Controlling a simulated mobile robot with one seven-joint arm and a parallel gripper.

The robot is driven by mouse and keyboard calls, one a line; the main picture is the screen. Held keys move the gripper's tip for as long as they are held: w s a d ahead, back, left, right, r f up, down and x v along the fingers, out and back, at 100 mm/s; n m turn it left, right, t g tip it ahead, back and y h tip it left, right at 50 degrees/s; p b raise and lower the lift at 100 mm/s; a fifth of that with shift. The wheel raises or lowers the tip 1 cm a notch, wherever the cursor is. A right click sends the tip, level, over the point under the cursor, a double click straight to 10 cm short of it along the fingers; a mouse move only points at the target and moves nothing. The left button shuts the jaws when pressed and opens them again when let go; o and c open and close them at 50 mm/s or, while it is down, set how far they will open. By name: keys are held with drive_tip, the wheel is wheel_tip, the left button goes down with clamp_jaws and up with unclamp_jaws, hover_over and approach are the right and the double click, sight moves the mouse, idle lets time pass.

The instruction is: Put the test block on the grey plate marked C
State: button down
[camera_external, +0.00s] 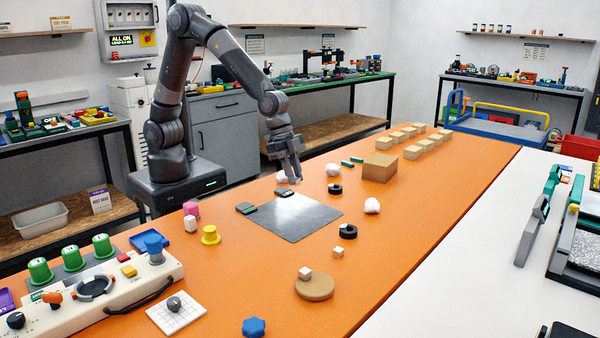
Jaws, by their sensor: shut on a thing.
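My gripper (291,176) is above the far edge of a flat grey plate (305,218) on the orange table. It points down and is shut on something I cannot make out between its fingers. A white lump (282,177) shows right beside the fingertips; I cannot tell whether it is held or behind them. No letter C is readable on the plate. I cannot tell which thing is the test block.
Small dark pieces lie at the plate's far edge (284,192) and left corner (246,208). White lumps (372,205), black rings (348,231) and a cardboard box (380,167) are to the right. A control console (100,290) fills the front left. The table's front right is clear.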

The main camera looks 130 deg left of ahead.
drive_tip(key=s+d, duration=0.8)
drive_tip(key=s, duration=0.1)
hover_over(290, 212)
drive_tip(key=s, duration=0.2)
drive_tip(key=f, duration=0.7)
drive_tip(key=shift+w+f, duration=0.25)
drive_tip(key=shift+f, duration=2.1)
drive_tip(key=shift+f, duration=0.15)
drive_tip(key=c, duration=1.3)
unclamp_jaws()
